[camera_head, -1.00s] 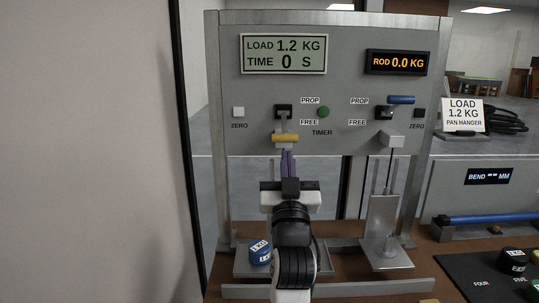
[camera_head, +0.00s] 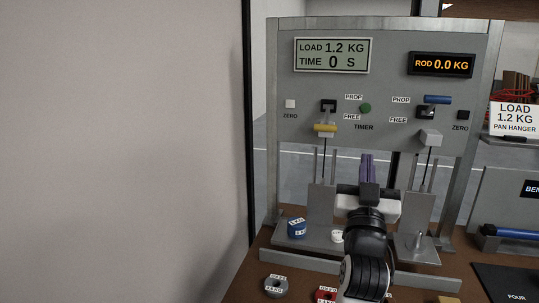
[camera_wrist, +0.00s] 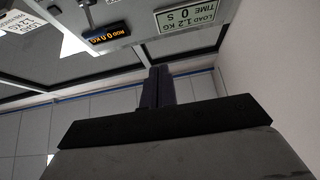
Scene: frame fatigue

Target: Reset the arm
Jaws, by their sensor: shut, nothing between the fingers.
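My gripper (camera_head: 367,168) is in front of the grey test frame (camera_head: 310,24), between its left and right hangers. Its purple fingers are shut with nothing between them and point up. They also show shut in the wrist view (camera_wrist: 157,88). The left display (camera_head: 332,55) reads LOAD 1.2 KG, TIME 0 S. The right display (camera_head: 441,64) reads ROD 0.0 KG. The yellow lever (camera_head: 325,128) is down by the left FREE label, and the blue lever (camera_head: 437,99) is up by the right PROP label. The green timer button (camera_head: 365,108) sits between them.
A blue weight (camera_head: 297,229) stands on the left base plate. A white piece (camera_head: 337,236), partly hidden by my arm, is beside it. A grey weight (camera_head: 276,286) and a red weight (camera_head: 326,295) lie on the brown table in front. A load sign (camera_head: 515,118) stands at right. A plain wall fills the left.

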